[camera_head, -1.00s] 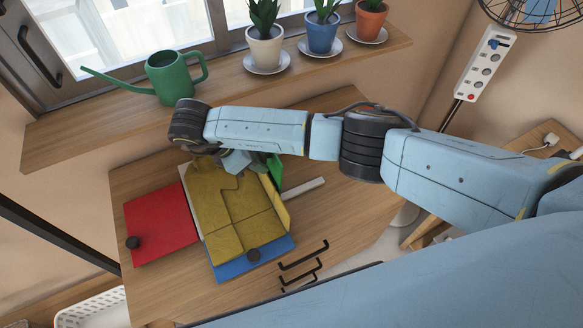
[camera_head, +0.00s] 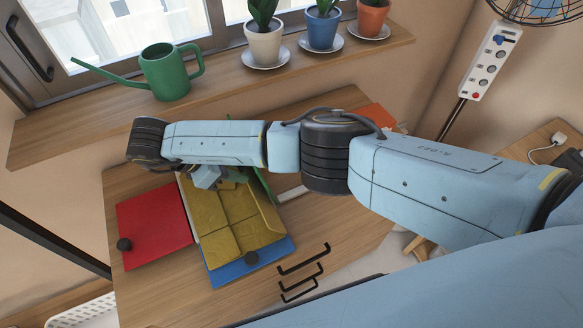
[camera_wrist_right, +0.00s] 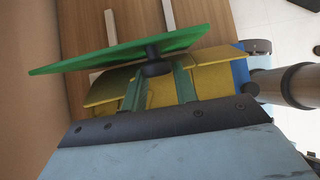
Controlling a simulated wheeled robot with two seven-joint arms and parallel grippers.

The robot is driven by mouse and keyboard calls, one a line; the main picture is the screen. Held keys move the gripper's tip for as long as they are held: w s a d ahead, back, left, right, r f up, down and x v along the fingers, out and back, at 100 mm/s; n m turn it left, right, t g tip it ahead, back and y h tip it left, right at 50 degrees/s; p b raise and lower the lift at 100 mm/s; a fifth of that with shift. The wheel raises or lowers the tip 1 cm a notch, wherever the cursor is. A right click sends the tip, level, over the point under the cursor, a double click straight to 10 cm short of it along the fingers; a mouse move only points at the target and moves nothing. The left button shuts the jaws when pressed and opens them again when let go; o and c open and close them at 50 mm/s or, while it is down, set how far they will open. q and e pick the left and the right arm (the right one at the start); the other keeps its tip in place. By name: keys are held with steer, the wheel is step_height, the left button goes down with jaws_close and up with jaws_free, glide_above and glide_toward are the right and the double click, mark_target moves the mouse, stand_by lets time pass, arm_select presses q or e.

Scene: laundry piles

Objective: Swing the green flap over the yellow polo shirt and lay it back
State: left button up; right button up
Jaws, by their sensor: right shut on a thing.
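The yellow polo shirt (camera_head: 225,215) lies on the folding board, partly under my right arm in the head view. The green flap (camera_head: 263,187) shows there as a thin, steep sliver at the shirt's right side. In the right wrist view the green flap (camera_wrist_right: 110,57) is nearly edge-on and raised above the yellow cloth (camera_wrist_right: 215,78). My right gripper (camera_wrist_right: 158,72) is shut on the flap's black knob (camera_wrist_right: 153,55). In the head view this gripper (camera_head: 232,176) is mostly hidden under its wrist. My left gripper is not in view.
The red flap (camera_head: 155,225) lies flat at left and the blue flap (camera_head: 272,257) at the front, each with a black knob. An orange thing (camera_head: 378,116) lies at the table's far right. A shelf (camera_head: 85,128) with a green watering can (camera_head: 165,72) and potted plants runs behind.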

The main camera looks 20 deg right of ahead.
steer(key=shift+a, duration=0.1)
stand_by(0.4)
steer(key=shift+d+r+p, duration=0.4)
steer(key=shift+d+p, duration=0.15)
steer(key=shift+p, duration=0.5)
steer(key=shift+d+f, duration=0.1)
steer(key=shift+f, duration=0.05)
steer(key=d+p, duration=0.1)
steer(key=d+r+p, duration=0.1)
steer(key=d+y+p, duration=0.1)
steer(key=shift+w+r+p, duration=0.15)
steer(key=shift+w+p, duration=0.1)
steer(key=shift+p, duration=0.05)
steer(key=shift+w+d, duration=0.1)
steer(key=shift+d, duration=0.3)
